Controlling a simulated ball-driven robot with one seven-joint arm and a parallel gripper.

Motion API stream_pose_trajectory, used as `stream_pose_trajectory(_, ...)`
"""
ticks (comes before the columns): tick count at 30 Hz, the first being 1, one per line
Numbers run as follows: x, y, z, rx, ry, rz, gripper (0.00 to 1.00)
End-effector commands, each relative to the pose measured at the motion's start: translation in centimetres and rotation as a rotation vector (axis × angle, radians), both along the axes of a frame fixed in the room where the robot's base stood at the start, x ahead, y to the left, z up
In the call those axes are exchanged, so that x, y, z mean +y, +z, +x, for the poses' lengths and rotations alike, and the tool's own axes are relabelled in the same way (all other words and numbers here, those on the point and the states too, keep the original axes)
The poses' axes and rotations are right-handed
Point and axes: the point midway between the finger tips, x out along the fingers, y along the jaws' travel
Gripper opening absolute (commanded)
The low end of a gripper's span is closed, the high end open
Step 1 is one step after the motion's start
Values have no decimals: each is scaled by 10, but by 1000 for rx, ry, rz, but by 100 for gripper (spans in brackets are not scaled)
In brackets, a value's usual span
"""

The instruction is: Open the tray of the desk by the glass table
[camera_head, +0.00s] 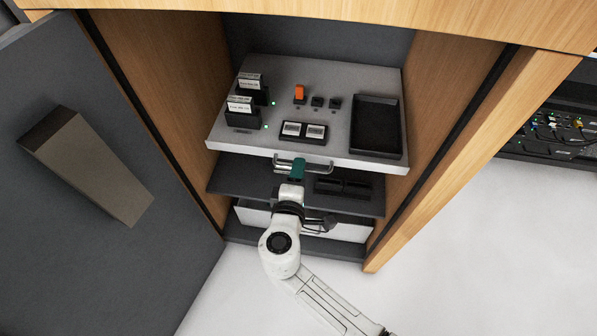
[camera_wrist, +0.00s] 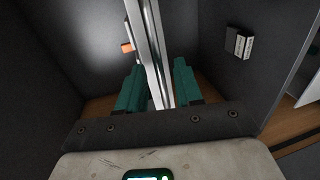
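The light grey tray (camera_head: 225,143) is a panel in the open wooden cabinet, with a metal bar handle (camera_head: 319,169) on its front edge. My gripper (camera_head: 296,166) has teal fingers and is at the left half of this handle, in front of the tray. In the wrist view my gripper (camera_wrist: 160,88) has one finger on each side of a bright metal strip (camera_wrist: 152,50), which runs between them. The view does not show clearly whether the fingers press on the handle. How far out the tray is cannot be told.
On the tray are label holders (camera_head: 241,105), an orange switch (camera_head: 299,92) and a black bin (camera_head: 376,126). A dark shelf (camera_head: 230,178) lies below. A dark door (camera_head: 60,220) stands open at left. The white floor (camera_head: 480,260) is clear at right.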

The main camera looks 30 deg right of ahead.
Motion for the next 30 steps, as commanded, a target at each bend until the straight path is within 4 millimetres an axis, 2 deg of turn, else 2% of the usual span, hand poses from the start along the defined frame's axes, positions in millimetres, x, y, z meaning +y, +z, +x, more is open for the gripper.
stream_pose_trajectory(11, -3, -1, 4, 1, 0, 1, 35)
stream_pose_trajectory(22, -3, -1, 4, 1, 0, 1, 0)
stream_pose_trajectory(30, -3, -1, 4, 1, 0, 1, 0)
